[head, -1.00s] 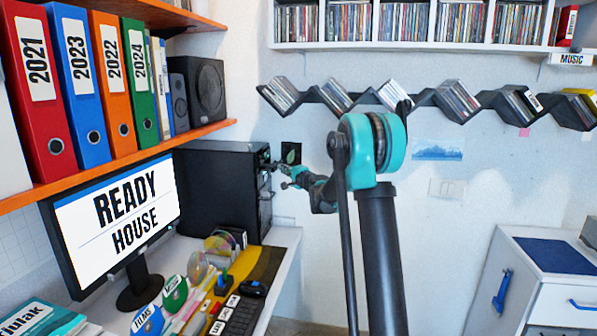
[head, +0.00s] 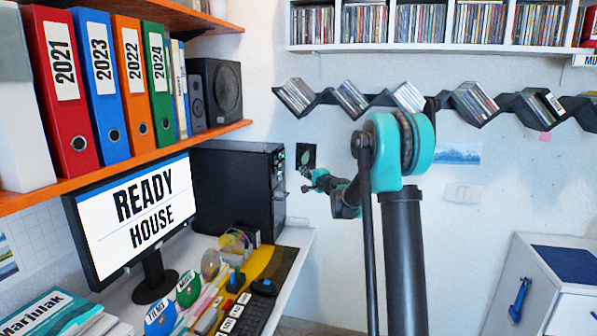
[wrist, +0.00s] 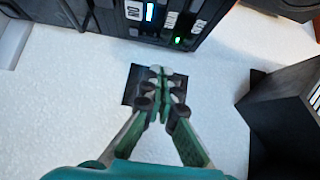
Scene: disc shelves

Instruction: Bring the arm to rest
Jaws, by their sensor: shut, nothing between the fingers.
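My gripper (head: 304,179) is at the end of my teal and dark arm, in front of the white wall to the right of the black computer tower (head: 235,195). In the wrist view my gripper (wrist: 160,92) has its fingertips together with nothing between them. Behind the fingertips is a small dark square with a leaf picture (head: 306,155) on the wall. I cannot tell how far the fingers are from the wall.
The desk (head: 290,262) holds a monitor (head: 135,215), a keyboard (head: 245,315) and several discs. An orange shelf (head: 130,165) carries binders. A black zigzag disc shelf (head: 380,100) runs along the wall. A white cabinet (head: 535,285) stands at the right.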

